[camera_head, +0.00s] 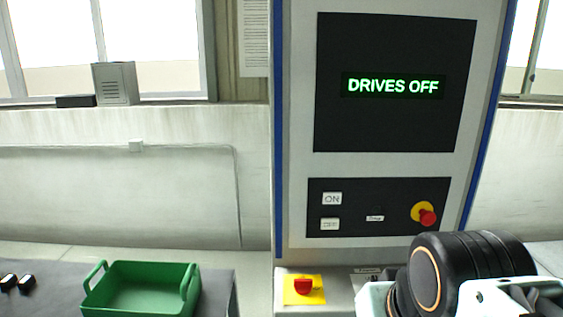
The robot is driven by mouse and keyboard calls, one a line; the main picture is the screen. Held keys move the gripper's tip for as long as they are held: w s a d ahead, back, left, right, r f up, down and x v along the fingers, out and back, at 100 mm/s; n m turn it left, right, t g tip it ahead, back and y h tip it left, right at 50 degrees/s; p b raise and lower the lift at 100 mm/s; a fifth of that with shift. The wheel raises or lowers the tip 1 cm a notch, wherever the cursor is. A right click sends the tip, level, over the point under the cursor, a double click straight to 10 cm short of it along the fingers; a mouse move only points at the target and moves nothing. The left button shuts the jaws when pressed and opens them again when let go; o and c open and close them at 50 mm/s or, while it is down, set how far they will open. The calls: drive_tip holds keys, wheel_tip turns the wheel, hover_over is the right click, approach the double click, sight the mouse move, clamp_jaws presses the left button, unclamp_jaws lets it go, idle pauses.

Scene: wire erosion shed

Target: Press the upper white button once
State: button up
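The upper white button (332,198), marked ON, is on the black lower panel (378,228) of a grey control cabinet with blue edges. A lower white button (330,224) sits just below it, its lettering too small to read surely. The screen (395,120) above reads DRIVES OFF in green letters. My arm shows at the bottom right as a black rounded link with an orange ring, in front of the cabinet's lower right part. My gripper is not in view. Nothing covers the two white buttons.
A red knob on a yellow ring (426,215) is at the panel's right. A red switch on a yellow plate (304,287) is below the panel. A green crate (139,289) stands on a dark table (218,285) at left. The space before the white buttons looks clear.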

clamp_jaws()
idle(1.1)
